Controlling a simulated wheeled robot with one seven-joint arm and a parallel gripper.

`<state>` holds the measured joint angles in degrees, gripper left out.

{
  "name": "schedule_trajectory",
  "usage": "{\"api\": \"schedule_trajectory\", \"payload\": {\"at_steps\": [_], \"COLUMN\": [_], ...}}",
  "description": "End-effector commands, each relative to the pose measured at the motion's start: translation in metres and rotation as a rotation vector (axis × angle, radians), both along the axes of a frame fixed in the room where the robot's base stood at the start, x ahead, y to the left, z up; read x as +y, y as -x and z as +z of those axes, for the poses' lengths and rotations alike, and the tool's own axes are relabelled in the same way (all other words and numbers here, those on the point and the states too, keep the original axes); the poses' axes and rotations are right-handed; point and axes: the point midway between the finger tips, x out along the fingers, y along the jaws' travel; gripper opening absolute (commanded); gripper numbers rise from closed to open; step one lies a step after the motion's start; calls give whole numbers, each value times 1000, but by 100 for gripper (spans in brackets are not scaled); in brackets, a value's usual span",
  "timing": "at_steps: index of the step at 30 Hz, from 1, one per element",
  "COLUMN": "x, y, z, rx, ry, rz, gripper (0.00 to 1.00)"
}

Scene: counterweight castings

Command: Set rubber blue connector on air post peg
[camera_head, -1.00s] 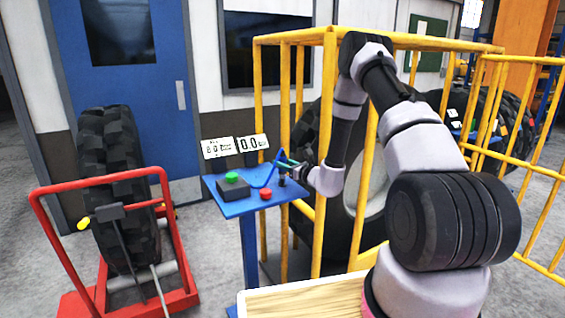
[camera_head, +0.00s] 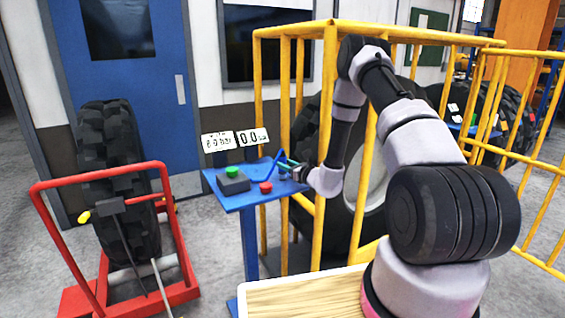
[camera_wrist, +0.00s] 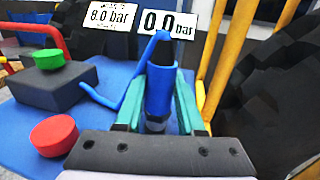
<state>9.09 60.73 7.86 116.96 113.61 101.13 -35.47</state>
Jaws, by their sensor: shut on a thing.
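The blue connector (camera_wrist: 158,90) stands upright between the teal fingers of my gripper (camera_wrist: 160,102), which is shut on it. A dark sleeve tops it and a blue hose (camera_wrist: 128,78) loops away from it. A short grey piece, perhaps the air post peg (camera_wrist: 155,123), shows just under the connector. I cannot tell whether the connector is fully seated around it. In the head view my gripper (camera_head: 288,165) is low over the right part of the blue table (camera_head: 238,201); the peg is not clear there.
A dark box with a green button (camera_head: 232,171) and a red button (camera_head: 265,187) stand left of my gripper. Two displays, 8.0 bar (camera_wrist: 107,17) and 0.0 bar (camera_wrist: 168,23), stand behind. A yellow cage (camera_head: 329,100) is close on the right. A red tyre trolley (camera_head: 100,182) stands left.

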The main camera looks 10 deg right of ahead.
Motion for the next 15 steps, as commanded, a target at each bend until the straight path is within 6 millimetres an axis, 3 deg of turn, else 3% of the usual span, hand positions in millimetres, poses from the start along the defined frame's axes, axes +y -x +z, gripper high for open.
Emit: {"api": "schedule_trajectory", "payload": {"at_steps": [1,3,15], "x": [0,0,-4], "y": [0,0,5], "z": [0,0,0], "rx": [-1,0,1], "ry": [0,0,0], "rz": [0,0,-1], "gripper": [49,73,73]}}
